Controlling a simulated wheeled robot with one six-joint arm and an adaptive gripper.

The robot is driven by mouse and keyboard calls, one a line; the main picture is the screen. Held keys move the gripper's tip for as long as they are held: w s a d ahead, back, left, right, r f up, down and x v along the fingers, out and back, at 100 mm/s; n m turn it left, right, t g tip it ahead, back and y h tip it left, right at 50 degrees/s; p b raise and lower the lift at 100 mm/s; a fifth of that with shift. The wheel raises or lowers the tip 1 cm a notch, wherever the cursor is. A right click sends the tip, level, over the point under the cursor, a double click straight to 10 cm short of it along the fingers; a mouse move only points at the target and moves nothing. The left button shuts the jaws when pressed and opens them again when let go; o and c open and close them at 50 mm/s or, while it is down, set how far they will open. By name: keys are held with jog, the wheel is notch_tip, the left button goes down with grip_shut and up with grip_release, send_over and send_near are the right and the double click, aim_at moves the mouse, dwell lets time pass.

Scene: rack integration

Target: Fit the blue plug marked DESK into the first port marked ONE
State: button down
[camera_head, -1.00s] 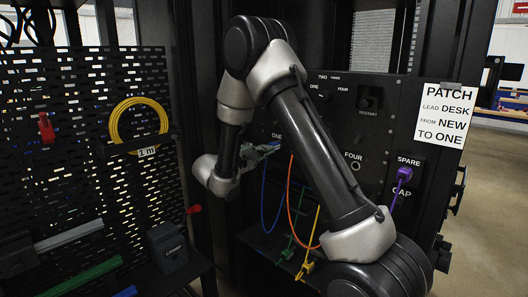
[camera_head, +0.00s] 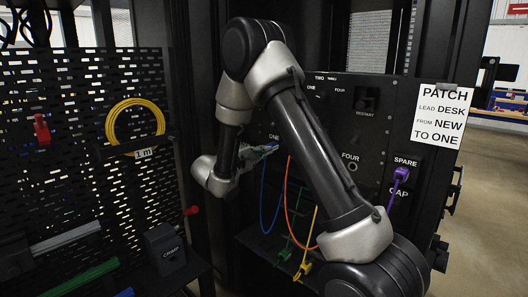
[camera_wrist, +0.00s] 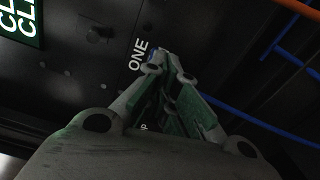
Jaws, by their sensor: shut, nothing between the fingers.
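My gripper (camera_head: 266,149) is at the dark panel beside the label ONE, in the middle of the head view. In the wrist view my gripper (camera_wrist: 168,62) has its green-padded fingers brought together, with the tips close to the label ONE (camera_wrist: 138,54). A small blue piece, probably the blue plug (camera_wrist: 152,54), shows at the fingertips against the panel. I cannot tell how deep it sits, and the first port is hidden behind it and the fingers. A blue cable (camera_head: 263,205) hangs below the gripper in a loop. The DESK marking is not readable.
An orange cable (camera_head: 288,205), a yellow cable (camera_head: 313,228) and green plugs hang close right of the blue loop. A purple plug (camera_head: 400,175) sits at SPARE. A perforated board (camera_head: 70,180) stands at left. A sign (camera_head: 441,115) reads lead DESK, from NEW to ONE.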

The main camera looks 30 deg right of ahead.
jog(key=v, duration=1.4)
jog(key=s+d+f+n+g+y, duration=0.1)
jog(key=s+d+f+g+y, duration=0.25)
jog(key=s, duration=0.45)
jog(key=s+d+f+n+g+y, duration=0.1)
jog(key=s+d+f+g+y, duration=0.15)
jog(key=s+g, duration=0.35)
jog(key=s+d+r+m+t+y, duration=0.2)
jog(key=s+r+m+t+y, duration=0.1)
jog(key=s, duration=0.6)
jog(key=s+d+r+m+t+y, duration=0.2)
jog(key=s+r+m+t+y, duration=0.2)
jog(key=s+r+y, duration=0.3)
notch_tip(320, 180, up, 3)
jog(key=shift+s+d+f+m+y, duration=0.1)
jog(key=shift+s+d+m+y, duration=0.25)
jog(key=shift+s, duration=0.8)
jog(key=shift+a, duration=0.1)
